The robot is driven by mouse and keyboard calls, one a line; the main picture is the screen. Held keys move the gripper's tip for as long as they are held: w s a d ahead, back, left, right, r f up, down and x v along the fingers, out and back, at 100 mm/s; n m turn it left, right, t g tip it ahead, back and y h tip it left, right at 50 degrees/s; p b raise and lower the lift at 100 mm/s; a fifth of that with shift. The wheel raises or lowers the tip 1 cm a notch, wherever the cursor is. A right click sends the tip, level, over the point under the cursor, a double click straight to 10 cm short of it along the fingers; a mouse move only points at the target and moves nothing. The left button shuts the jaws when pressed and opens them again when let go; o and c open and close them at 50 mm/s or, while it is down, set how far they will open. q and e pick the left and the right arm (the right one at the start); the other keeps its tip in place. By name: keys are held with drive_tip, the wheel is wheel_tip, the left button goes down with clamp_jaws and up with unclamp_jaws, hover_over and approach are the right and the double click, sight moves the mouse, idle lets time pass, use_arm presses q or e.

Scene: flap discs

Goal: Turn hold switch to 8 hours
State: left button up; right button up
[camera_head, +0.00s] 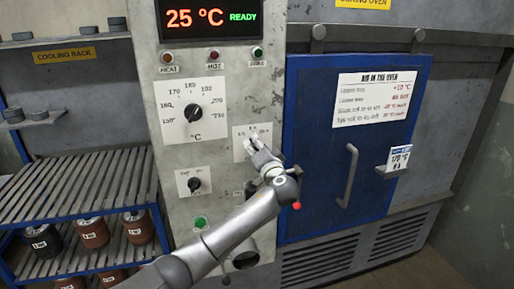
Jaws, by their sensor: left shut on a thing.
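The hold switch sits on a small white scale plate (239,134) on the grey control panel, right of the temperature dial. My left gripper (252,145) is at this plate and shut on the hold switch knob. The fingers hide the knob, so its pointer cannot be seen. The marks along the plate's top edge are too small to read surely. My right gripper is not in view.
A temperature dial (193,112) and a smaller dial (194,184) are left of the hold switch. A green button (200,222) is below. The display (208,18) reads 25 °C READY. The blue oven door (310,190) is shut. A rack (75,185) with spools stands left.

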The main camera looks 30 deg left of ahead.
use_arm(q)
drive_tip(key=shift+f+m+p, duration=0.1)
drive_tip(key=shift+m+p, duration=1.4)
drive_tip(key=shift+m, duration=2.1)
drive_tip(key=o, duration=1)
drive_tip(key=shift+d, duration=0.1)
drive_tip(key=v, duration=1.2)
drive_tip(key=shift+f, duration=0.15)
